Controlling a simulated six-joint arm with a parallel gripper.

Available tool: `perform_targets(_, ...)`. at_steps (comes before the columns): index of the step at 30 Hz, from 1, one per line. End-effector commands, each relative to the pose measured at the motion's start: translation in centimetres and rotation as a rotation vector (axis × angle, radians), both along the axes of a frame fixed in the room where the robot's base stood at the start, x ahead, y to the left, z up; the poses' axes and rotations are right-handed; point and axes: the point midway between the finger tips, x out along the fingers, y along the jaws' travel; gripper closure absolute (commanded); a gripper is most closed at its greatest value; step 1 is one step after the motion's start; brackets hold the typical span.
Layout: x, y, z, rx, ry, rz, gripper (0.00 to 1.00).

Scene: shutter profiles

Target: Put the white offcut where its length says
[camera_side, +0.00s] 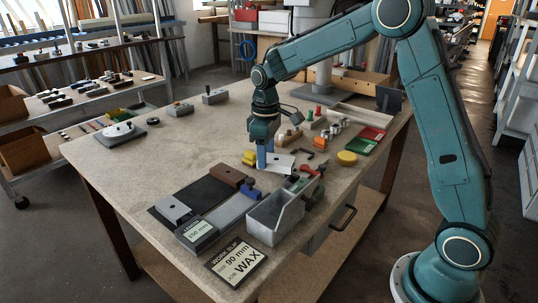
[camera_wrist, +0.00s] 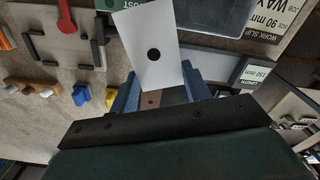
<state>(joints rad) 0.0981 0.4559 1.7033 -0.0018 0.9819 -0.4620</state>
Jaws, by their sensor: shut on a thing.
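The white offcut (camera_side: 281,163) is a flat pale piece. In the wrist view the offcut (camera_wrist: 151,30) shows a round dark hole or spot, and its near end lies between the blue fingers. My gripper (camera_side: 265,160) points down and is shut on that end; it also shows in the wrist view (camera_wrist: 160,85). I cannot tell whether the offcut touches the table. The length gauge (camera_side: 230,212), labelled 150 mm, lies in front of the gripper. The work slip (camera_side: 237,262) reads 90 mm and WAX. A grey open bin (camera_side: 283,215) stands right of the gauge.
A dark mat (camera_side: 207,191) with grey and brown blocks lies left of the gauge. A yellow block (camera_side: 249,157) is beside the gripper.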

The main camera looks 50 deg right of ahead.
Motion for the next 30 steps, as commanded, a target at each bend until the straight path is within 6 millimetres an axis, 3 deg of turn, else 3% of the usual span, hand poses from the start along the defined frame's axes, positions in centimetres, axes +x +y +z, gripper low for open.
perform_targets(15, 3.1, -6.5, 4.1, 0.000, -0.003, 0.447, 0.79)
perform_targets(30, 4.1, -13.1, 8.1, -0.001, -0.001, 0.883, 0.79)
